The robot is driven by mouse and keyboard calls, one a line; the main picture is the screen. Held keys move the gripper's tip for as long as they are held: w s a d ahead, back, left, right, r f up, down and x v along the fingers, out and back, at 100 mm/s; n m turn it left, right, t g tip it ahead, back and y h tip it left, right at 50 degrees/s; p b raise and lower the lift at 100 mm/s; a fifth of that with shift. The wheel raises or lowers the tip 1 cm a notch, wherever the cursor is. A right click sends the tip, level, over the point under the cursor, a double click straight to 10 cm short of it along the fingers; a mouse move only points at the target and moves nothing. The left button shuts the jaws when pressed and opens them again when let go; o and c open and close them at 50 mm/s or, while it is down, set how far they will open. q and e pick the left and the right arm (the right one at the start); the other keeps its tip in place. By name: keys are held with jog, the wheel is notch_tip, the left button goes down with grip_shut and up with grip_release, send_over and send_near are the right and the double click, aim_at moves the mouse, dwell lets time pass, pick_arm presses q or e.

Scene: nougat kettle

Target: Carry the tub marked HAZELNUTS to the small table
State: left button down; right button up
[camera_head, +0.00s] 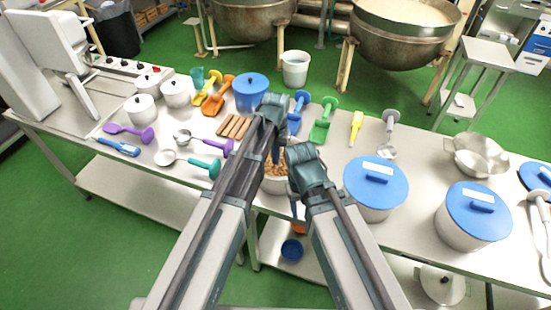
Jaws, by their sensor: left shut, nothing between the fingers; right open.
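A pale round tub (275,187) with brown nut-like contents stands at the front edge of the long steel table, partly hidden by my arms; no label on it can be read. My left gripper (276,152) is shut and empty, above the tub's far side. My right gripper (294,203) is open at the tub's near right side; whether it touches the tub I cannot tell. The small table (488,53), with a bare pale top, stands apart at the back right.
Blue-lidded pots (375,185) (472,215) stand right of the tub on the long table (420,160). Scoops, a blue-lidded tub (251,92) and brown bars (233,127) lie behind and left. Large kettles (403,45) stand behind. Green floor lies between.

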aim_at(272, 178)
pick_arm(q)
notch_tip(272, 178, down, 7)
jog(key=b, duration=0.5)
jog(key=shift+r+b, duration=0.1)
jog(key=shift+b, duration=0.3)
jog(key=s, duration=0.1)
jog(key=s+a, duration=0.1)
jog(key=s, duration=0.2)
jog(key=shift+a+r+p, duration=0.15)
jog(key=shift+r+p, duration=0.15)
jog(key=shift+w, duration=0.1)
pick_arm(e)
notch_tip(272, 178, down, 6)
jog(key=shift+f, duration=0.15)
